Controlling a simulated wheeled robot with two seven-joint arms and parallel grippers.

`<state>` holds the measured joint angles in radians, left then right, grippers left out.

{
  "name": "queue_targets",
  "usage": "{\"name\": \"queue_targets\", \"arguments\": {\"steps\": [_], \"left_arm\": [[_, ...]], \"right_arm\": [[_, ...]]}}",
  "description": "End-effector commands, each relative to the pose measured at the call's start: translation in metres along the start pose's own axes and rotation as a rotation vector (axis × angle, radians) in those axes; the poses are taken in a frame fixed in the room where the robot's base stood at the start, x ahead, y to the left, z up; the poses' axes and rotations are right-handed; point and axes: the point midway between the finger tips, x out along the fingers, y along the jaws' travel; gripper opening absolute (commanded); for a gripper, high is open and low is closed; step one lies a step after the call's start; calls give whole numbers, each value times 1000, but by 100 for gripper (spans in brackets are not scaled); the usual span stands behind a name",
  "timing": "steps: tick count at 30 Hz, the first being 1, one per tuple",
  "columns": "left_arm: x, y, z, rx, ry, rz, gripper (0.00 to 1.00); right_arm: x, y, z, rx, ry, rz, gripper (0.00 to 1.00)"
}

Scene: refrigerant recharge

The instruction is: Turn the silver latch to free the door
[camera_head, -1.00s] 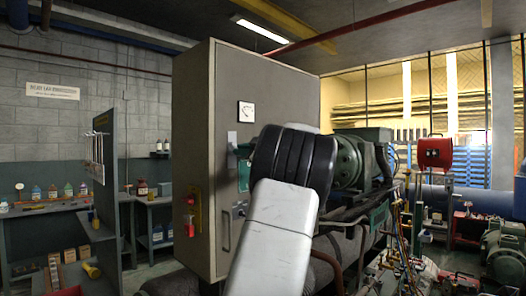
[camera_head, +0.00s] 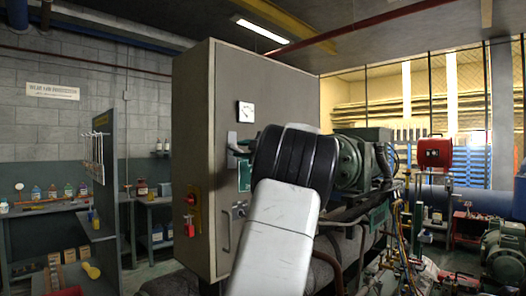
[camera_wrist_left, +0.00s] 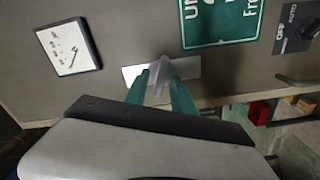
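The silver latch (camera_head: 231,138) sits on a pale plate near the left edge of the grey cabinet door (camera_head: 284,98), below a gauge. In the left wrist view the latch handle (camera_wrist_left: 160,74) stands between the two green fingers of my left gripper (camera_wrist_left: 162,88), which appear closed against its sides. In the head view my left gripper (camera_head: 239,149) reaches the latch from the right; the black wrist hides part of the door. The door looks closed. My right gripper is not in view.
A gauge (camera_head: 245,112) is above the latch and a green sign (camera_head: 244,174) below it. A door handle (camera_head: 226,232) and red switch (camera_head: 190,200) are lower on the cabinet. A green compressor (camera_head: 362,160) stands close on the right. The floor at left is partly clear.

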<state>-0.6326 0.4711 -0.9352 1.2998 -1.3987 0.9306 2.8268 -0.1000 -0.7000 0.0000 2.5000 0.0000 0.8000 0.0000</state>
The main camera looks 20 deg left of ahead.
Motion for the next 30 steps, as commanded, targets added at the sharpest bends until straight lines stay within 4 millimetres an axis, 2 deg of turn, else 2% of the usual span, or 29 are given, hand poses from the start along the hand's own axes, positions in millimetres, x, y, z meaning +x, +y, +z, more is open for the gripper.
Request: {"name": "queue_targets", "arguments": {"steps": [5,24,30], "left_arm": [[-11,0,0,0,-2,-1,30],[-76,0,1,0,-3,-1,30],[-89,0,0,1,-1,-1,30]], "right_arm": [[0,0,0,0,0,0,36],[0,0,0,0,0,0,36],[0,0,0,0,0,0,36]]}}
